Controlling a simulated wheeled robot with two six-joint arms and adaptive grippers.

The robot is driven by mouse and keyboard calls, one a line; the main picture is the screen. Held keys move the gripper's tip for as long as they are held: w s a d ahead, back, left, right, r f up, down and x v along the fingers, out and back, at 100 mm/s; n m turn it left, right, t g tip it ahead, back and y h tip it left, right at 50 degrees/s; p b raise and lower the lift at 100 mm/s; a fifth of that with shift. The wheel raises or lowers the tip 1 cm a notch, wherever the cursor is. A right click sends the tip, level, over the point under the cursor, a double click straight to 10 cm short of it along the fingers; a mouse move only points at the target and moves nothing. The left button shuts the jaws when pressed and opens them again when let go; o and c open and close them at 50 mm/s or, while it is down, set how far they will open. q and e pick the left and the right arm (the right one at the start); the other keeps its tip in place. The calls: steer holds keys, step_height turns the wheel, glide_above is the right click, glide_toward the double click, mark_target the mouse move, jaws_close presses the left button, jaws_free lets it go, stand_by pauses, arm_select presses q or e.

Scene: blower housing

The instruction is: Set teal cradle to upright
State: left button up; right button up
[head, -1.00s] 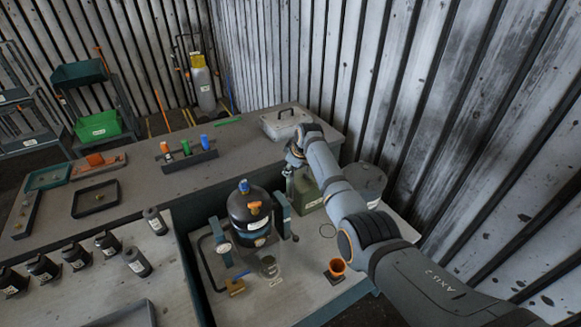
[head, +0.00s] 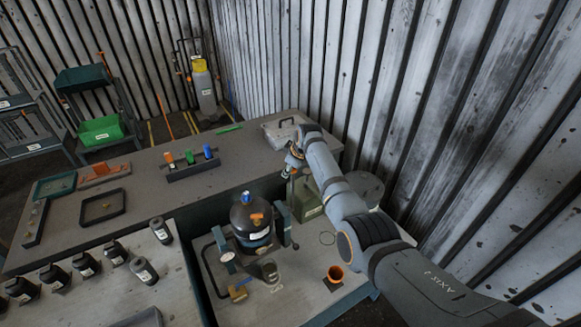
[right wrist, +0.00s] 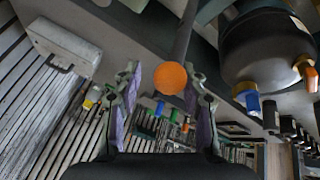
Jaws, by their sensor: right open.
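The teal cradle (head: 283,217) stands on the lower bench in the head view, around a black tank (head: 247,217) with a blue valve on top. The tank looks roughly upright; I cannot tell its exact tilt. The tank also shows at the upper right of the right wrist view (right wrist: 268,50). A dark lever with a round orange knob (right wrist: 170,77) shows in the right wrist view. My right gripper (head: 291,165) is above the cradle's right side. Its open fingers (right wrist: 165,84) are on either side of the knob in that view; contact is not clear. My left gripper is out of view.
An orange cup (head: 333,277) stands at the front right of the lower bench. Several dark bottles (head: 84,264) stand on the left bench.

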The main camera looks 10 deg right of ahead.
step_height(320, 180, up, 7)
steer(key=p, duration=0.4)
steer(key=shift+d, duration=0.1)
stand_by(0.3)
steer(key=v, duration=1.2)
steer(key=shift+f, duration=0.1)
